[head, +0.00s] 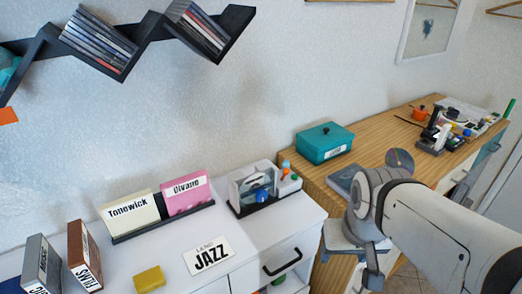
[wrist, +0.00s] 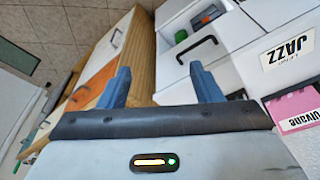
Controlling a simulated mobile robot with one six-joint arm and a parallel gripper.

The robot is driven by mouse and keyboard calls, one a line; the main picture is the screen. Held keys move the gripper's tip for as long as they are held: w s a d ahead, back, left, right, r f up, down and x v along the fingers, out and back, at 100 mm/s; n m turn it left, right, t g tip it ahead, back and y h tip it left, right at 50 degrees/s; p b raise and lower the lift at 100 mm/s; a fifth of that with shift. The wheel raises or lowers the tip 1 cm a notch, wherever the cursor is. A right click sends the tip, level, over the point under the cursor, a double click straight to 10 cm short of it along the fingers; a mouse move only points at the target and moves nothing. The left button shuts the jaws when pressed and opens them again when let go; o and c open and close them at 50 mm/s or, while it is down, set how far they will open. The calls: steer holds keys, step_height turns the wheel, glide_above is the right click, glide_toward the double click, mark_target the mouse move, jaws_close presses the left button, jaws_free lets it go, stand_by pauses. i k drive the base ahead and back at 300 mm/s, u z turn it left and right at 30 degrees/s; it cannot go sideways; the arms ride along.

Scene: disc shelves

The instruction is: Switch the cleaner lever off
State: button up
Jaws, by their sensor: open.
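My gripper (wrist: 160,68) is open in the wrist view, its two blue fingers spread apart with nothing between them. It faces down toward the gap beside the white cabinet, near an open drawer. A small device (head: 240,192) with clear panels, a blue round part and an orange-and-blue topped post stands on the white cabinet's right end. It may be the cleaner, but I cannot make out a lever or its position.
The white cabinet (head: 232,270) bears a JAZZ card (head: 207,256), a yellow block (head: 149,279) and labelled disc cases. A teal box (head: 325,143) and a cluttered group of small items stand on the wooden desk (head: 376,140). A zigzag shelf hangs above.

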mark_target(286, 171)
steer(key=z, duration=1.3)
steer(key=k, duration=1.05)
steer(key=u, duration=0.65)
steer(key=i, duration=1)
steer(key=u, duration=0.05)
